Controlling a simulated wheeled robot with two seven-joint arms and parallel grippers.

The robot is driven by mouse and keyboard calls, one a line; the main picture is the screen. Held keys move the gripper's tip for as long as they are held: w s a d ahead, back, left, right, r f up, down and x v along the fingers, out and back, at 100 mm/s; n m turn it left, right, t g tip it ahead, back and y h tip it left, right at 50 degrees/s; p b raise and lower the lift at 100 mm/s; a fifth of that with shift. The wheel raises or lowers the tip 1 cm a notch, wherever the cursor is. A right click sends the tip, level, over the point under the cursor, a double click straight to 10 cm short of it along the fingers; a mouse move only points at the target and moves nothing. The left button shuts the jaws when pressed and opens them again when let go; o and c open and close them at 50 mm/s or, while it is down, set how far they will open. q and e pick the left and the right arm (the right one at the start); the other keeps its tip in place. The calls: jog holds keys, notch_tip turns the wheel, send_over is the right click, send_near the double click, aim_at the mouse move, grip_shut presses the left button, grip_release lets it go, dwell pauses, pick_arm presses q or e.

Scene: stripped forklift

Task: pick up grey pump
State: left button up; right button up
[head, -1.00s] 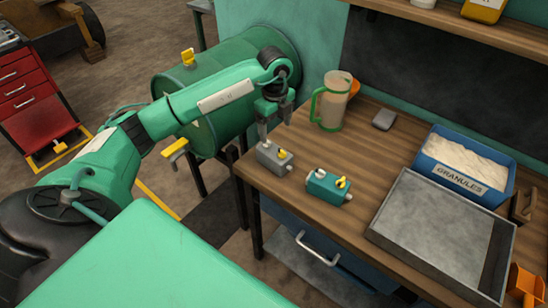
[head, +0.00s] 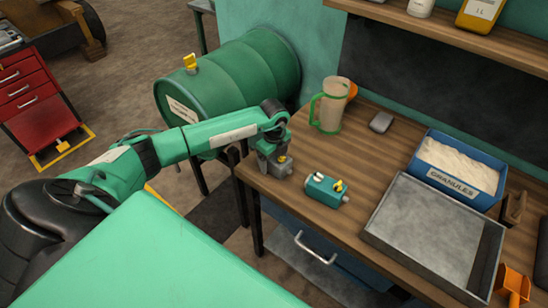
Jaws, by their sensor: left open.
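The grey pump (head: 279,171) sits on the wooden workbench (head: 366,180) near its left front corner, with a small yellow part on top. My left gripper (head: 268,168) is down at the pump, with its fingers about the pump's left part. The gripper is open, and its fingers partly hide the pump. I cannot tell whether the fingers touch it. My right gripper is not in view.
A green-handled jug (head: 329,108) stands behind the pumps. A grey tray (head: 370,236) and a blue granules box (head: 453,183) are to the right. A green drum (head: 235,80) lies left of the bench. A shelf (head: 500,42) hangs above.

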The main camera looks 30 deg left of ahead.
pick_arm(q)
jog(key=shift+f, duration=0.4)
jog(key=shift+c, duration=0.4)
jog(key=c, duration=1.4)
jog(key=shift+w+r, duration=0.1)
grip_shut()
